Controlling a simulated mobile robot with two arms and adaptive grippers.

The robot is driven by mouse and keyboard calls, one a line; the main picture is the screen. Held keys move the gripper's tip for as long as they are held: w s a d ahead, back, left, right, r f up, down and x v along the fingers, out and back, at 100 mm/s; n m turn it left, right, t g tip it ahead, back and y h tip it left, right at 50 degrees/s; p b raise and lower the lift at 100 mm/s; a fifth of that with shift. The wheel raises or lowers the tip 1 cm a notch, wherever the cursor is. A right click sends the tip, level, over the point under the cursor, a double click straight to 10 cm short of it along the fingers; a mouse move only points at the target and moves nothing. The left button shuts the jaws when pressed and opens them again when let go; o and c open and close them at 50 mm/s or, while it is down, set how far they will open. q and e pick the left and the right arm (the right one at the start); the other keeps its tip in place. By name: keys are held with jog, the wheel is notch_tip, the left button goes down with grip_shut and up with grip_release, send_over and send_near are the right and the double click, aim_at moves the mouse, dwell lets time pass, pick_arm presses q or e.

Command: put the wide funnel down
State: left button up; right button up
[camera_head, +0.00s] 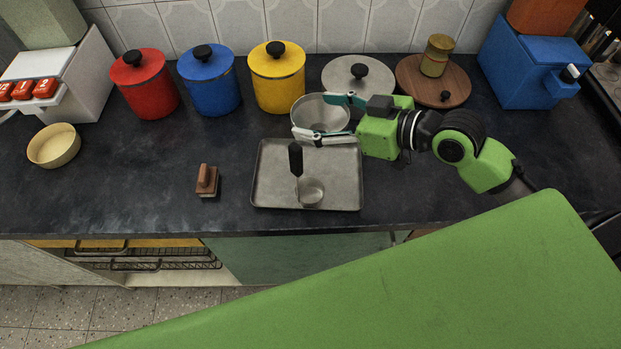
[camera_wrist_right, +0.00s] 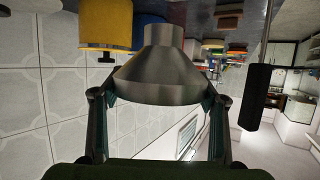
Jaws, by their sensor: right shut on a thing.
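The wide funnel (camera_head: 320,112) is a steel cone, mouth up, behind the metal tray and in front of the yellow canister. My right gripper (camera_head: 311,116) reaches in from the right with one finger on each side of it, shut on its wide part. In the right wrist view the funnel (camera_wrist_right: 160,78) sits between my fingertips (camera_wrist_right: 155,97), with its narrow spout pointing away from the palm. The gap between the funnel and the counter cannot be judged clearly. My left gripper is not in view.
A brown wooden block (camera_head: 207,181) lies left of the tray.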

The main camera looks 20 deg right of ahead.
aim_at(310, 116)
jog(key=shift+w+a+f+m+t+h+b, duration=0.3)
jog(key=shift+w+f+b, duration=0.15)
jog(key=shift+w+b, duration=0.15)
jog(key=shift+w+a+f+m+t+h+b, duration=0.25)
jog(key=shift+w+f+b, duration=0.2)
jog(key=shift+w, duration=0.2)
jog(key=shift+w+f+m+b, duration=0.1)
jog(key=shift+w+m+b, duration=0.15)
jog(key=shift+b, duration=0.2)
jog(key=shift+w+a+f+h+b, duration=0.2)
jog(key=shift+w+f+h+b, duration=0.2)
jog(key=shift+f+h, duration=0.1)
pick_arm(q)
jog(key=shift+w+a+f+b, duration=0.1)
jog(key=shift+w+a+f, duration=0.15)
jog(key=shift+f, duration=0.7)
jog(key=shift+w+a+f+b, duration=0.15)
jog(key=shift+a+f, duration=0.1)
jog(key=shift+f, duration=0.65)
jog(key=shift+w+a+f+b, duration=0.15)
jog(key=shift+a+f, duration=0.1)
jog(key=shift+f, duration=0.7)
pick_arm(e)
jog(key=shift+f, duration=4.4)
jog(key=shift+f, duration=0.1)
jog(key=o, duration=1.2)
